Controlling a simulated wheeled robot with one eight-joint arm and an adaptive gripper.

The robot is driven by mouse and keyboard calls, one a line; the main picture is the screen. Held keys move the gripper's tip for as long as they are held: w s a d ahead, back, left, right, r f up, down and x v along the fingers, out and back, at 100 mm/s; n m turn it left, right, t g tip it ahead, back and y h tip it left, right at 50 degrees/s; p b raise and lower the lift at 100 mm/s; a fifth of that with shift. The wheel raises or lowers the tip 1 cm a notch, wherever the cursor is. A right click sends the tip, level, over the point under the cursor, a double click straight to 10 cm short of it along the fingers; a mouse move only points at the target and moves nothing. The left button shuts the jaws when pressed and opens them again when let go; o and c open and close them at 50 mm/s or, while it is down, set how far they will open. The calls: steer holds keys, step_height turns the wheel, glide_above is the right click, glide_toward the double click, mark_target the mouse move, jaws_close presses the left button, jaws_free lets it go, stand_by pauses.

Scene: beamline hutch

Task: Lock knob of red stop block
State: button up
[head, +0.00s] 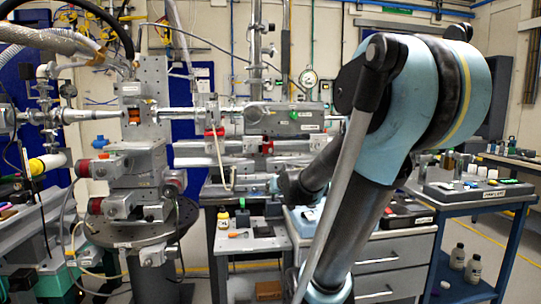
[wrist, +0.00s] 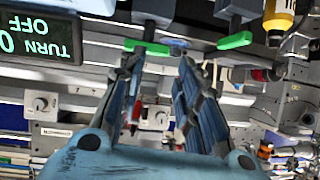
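In the head view two small red pieces sit on the horizontal rail assembly, one left (head: 214,131) and one right (head: 267,147); I cannot tell which is the red stop block. Its knob cannot be made out. In the wrist view, a small red part (wrist: 137,112) shows between the fingers, and another reddish part (wrist: 258,75) is at right. My gripper (wrist: 160,62) is open, its two dark fingers apart with nothing held between them. Green bars, left (wrist: 146,46) and right (wrist: 234,40), lie beyond the fingertips. In the head view my gripper cannot be made out clearly.
A grey drawer cabinet (head: 390,262) stands below my arm. A slit-like metal stack (head: 140,170) stands left of the rail. A blue bench (head: 480,197) with a tray is at right. In the wrist view, a display (wrist: 40,38) reads "TURN OFF" upside down, and a yellow-bodied bottle (wrist: 279,18) is at upper right.

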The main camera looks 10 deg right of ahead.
mark_target(270, 151)
steer(key=w+d+r+m+t+h, duration=0.1)
steer(key=w+d+r+t, duration=0.1)
steer(key=w+r+t, duration=0.65)
steer(key=w+g, duration=0.1)
steer(key=w, duration=0.5)
steer(key=w+r+g, duration=0.1)
steer(key=w, duration=0.6)
steer(key=w+g, duration=0.1)
steer(key=w, duration=0.5)
steer(key=shift+w+r, duration=0.15)
steer(key=shift+w, duration=0.15)
